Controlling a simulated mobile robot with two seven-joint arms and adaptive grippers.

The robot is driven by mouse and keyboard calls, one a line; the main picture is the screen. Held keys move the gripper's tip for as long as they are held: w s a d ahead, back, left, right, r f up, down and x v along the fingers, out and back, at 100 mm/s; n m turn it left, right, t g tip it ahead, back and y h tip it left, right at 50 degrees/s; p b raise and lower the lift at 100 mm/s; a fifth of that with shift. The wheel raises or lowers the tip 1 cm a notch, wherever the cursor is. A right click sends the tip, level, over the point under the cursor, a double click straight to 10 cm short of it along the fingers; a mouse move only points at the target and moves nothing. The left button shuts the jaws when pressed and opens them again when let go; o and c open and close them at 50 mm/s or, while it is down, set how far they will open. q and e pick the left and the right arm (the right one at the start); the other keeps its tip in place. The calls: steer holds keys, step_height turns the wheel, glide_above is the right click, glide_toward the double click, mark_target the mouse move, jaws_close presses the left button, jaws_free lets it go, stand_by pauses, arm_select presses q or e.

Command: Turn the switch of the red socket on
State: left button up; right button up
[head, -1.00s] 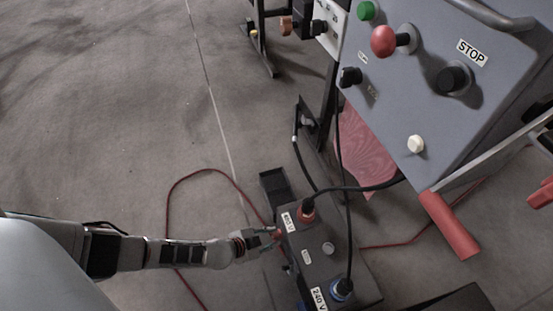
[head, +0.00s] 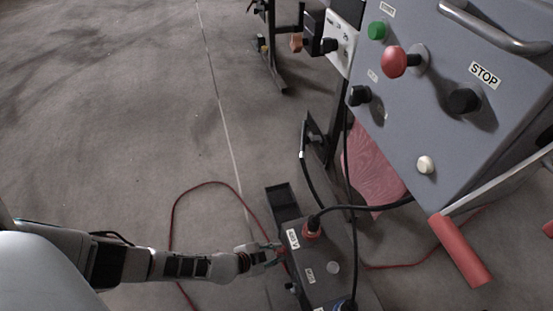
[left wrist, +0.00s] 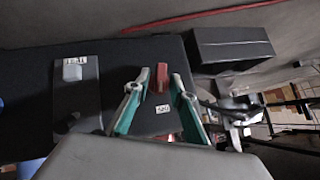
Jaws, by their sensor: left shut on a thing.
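A dark socket box (head: 325,262) stands on the floor at the bottom of the head view. My left gripper (head: 278,254) is at the box's left side, near the red socket. In the left wrist view my left gripper (left wrist: 160,82) has its fingers on both sides of a small red switch (left wrist: 162,76), closed on it. Its exact turn angle is hard to tell. My right gripper is not in view.
A red cable (head: 172,215) loops over the floor. A grey control panel (head: 440,110) overhangs at right.

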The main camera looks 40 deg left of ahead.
arm_select(q)
steer(key=shift+s+a, duration=0.1)
stand_by(0.7)
steer(key=o, duration=0.7)
steer(key=shift+o, duration=0.2)
steer(key=v, duration=1.2)
steer(key=shift+f, duration=0.1)
